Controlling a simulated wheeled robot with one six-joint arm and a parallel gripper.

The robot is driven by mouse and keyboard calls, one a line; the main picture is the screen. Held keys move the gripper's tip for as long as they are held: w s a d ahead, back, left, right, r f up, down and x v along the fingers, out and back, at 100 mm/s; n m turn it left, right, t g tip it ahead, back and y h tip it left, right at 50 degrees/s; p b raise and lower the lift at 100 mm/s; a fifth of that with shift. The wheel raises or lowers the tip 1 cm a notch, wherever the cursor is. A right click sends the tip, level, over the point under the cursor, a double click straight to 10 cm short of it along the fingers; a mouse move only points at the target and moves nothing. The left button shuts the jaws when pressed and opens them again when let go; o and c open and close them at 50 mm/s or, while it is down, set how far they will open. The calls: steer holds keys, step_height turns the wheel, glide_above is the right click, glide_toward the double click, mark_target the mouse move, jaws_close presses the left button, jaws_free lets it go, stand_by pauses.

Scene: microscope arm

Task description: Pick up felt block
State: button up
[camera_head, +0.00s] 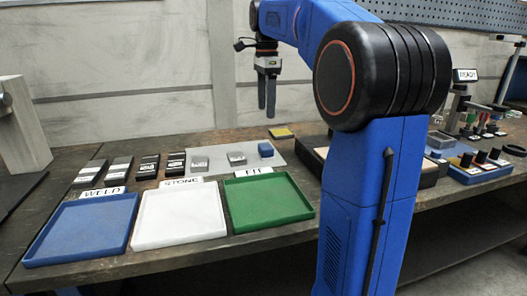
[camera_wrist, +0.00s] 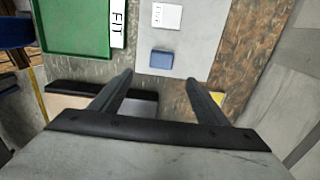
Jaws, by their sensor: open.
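A small blue block (camera_head: 265,149), which looks like the felt block, lies on the right part of a light grey mat (camera_head: 226,172). In the wrist view the blue block (camera_wrist: 161,59) lies on the mat below a white labelled piece. My gripper (camera_head: 267,114) hangs above the back of the bench with its fingers pointing down. In the wrist view my gripper (camera_wrist: 159,79) is open and empty, and the block shows just beyond the gap between its fingertips. Nothing hides the block.
Blue (camera_head: 82,257), white (camera_head: 178,240) and green (camera_head: 268,222) trays line the bench's front edge. Several dark labelled blocks stand left of the mat. A yellow-topped pad (camera_head: 281,132) lies behind the mat. A black-rimmed box (camera_head: 314,159) is to its right.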

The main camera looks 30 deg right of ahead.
glide_toward(265, 146)
step_height(265, 146, down, 5)
steer(key=shift+s+f, duration=0.1)
steer(key=shift+s, duration=0.05)
steer(key=shift+w+f, duration=0.2)
steer(key=shift+f, duration=2.4)
steer(key=c, duration=1.1)
